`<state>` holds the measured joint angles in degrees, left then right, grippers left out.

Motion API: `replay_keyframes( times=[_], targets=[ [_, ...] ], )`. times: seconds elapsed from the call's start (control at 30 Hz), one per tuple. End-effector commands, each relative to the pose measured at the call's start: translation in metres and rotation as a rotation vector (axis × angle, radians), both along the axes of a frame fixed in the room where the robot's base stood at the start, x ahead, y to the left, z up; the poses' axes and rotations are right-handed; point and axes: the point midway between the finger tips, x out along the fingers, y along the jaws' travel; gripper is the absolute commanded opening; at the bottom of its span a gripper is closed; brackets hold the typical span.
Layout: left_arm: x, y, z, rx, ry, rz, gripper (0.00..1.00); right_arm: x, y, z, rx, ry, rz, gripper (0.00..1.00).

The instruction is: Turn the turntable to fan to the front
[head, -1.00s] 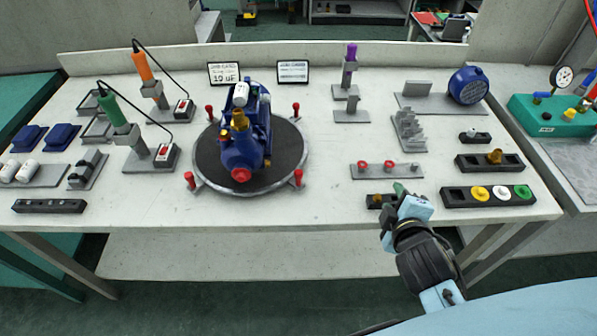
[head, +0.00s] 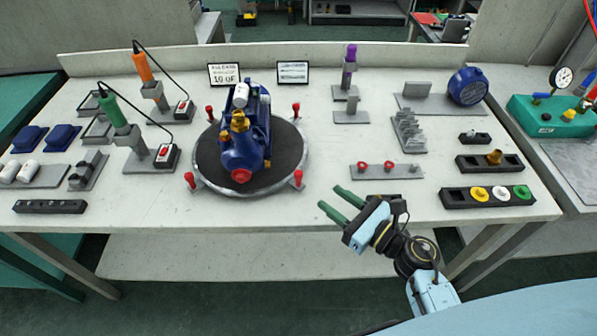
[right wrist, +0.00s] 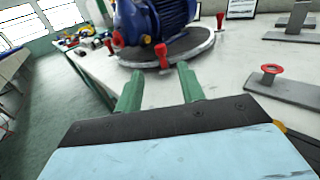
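The turntable (head: 205,168) is a round dark disc with a pale rim and several red-knobbed posts around it. A blue pump (head: 240,150) stands on it, with a red cap at its near end and a brass fitting on top. The red posts and pump also show in the right wrist view, where the pump (right wrist: 150,22) is cut off at the top. My right gripper (head: 332,200) has its two green fingers apart and empty. It is at the table's front edge, right of and nearer than the turntable, pointing toward it. My left gripper is not in view.
Two screwdrivers in stands, green (head: 113,112) and orange (head: 143,66), stand left of the turntable. A grey plate with red rings (head: 386,170) lies behind my right gripper. A black tray with coloured caps (head: 487,194) is at the right. The table between turntable and gripper is clear.

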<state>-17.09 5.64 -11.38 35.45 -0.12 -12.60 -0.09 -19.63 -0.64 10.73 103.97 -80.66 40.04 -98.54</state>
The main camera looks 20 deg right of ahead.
Motion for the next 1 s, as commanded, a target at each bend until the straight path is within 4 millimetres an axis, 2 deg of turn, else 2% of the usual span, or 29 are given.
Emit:
replay_keyframes(
  times=[0.3, 0.5, 0.7, 0.97, 1.0],
  targets=[
    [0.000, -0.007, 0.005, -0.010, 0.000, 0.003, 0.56, 0.061, 0.033, 0.003, 0.006, -0.003, -0.001, 0.39],
    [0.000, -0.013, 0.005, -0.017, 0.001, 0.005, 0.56, 0.088, 0.048, 0.002, 0.005, -0.002, -0.002, 0.39],
    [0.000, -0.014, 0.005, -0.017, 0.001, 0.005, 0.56, 0.099, 0.055, 0.001, 0.004, 0.000, -0.002, 0.39],
    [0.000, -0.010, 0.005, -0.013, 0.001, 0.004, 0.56, 0.100, 0.055, 0.001, 0.004, 0.000, -0.002, 0.39],
    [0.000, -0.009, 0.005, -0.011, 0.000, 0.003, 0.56, 0.100, 0.055, 0.001, 0.004, 0.000, -0.002, 0.36]
  ],
)
